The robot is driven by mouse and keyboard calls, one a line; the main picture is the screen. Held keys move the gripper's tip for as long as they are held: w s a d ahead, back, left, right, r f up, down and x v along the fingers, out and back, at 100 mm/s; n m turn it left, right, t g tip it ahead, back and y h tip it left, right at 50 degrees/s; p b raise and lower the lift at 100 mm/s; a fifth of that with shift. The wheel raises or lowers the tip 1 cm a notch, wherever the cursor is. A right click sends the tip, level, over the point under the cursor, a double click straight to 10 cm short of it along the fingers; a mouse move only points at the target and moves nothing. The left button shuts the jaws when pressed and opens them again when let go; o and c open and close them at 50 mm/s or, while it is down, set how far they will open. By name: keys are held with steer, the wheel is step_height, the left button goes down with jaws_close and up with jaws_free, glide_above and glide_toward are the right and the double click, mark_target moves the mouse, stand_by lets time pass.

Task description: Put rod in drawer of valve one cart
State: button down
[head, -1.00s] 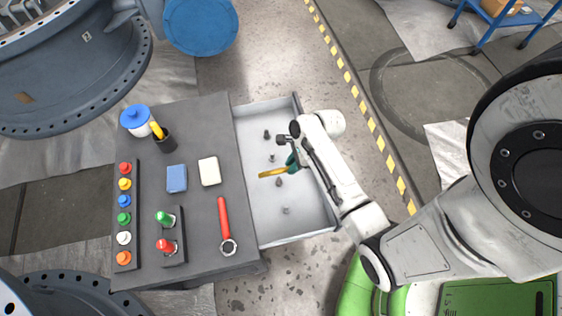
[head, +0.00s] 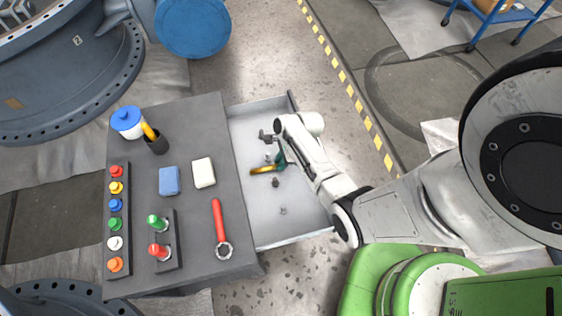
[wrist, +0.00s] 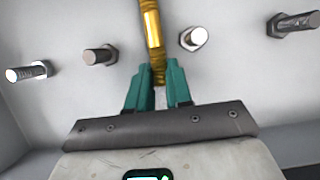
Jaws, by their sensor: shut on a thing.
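The rod is a yellow-gold bar (head: 264,170), seen over the open drawer (head: 296,222) of the grey cart (head: 188,215). In the wrist view the rod (wrist: 152,32) runs up from between the green fingertips. My gripper (head: 279,164) has green fingers and is shut on the rod's near end; the fingers also show in the wrist view (wrist: 158,82). The gripper is inside the drawer's outline, close above its floor. I cannot tell whether the rod touches the floor. My arm hides part of the drawer's right side.
Several bolts lie in the drawer, including one left of the rod (wrist: 100,54) and one right of it (wrist: 193,39).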

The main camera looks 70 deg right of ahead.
steer(key=c, duration=1)
jaws_free()
steer(key=shift+c, duration=0.2)
steer(key=p+v, duration=0.2)
steer(key=v, duration=1)
steer(key=s+a+r+n+g+h, duration=0.1)
steer(key=s+a+r+n, duration=0.1)
steer(key=a+n, duration=0.4)
steer(key=s+a+r+n+h, duration=0.1)
steer(key=a+r+n, duration=0.4)
steer(key=n, duration=0.7)
steer(key=s+a+r+n+g, duration=0.1)
steer(key=a+r+n, duration=0.3)
steer(key=a+n, duration=0.4)
steer(key=shift+s+a+r+n+g+h, duration=0.2)
steer(key=shift+s+a+n+g+h, duration=0.15)
steer(key=shift+s+n, duration=0.6)
steer(key=shift+d, duration=0.1)
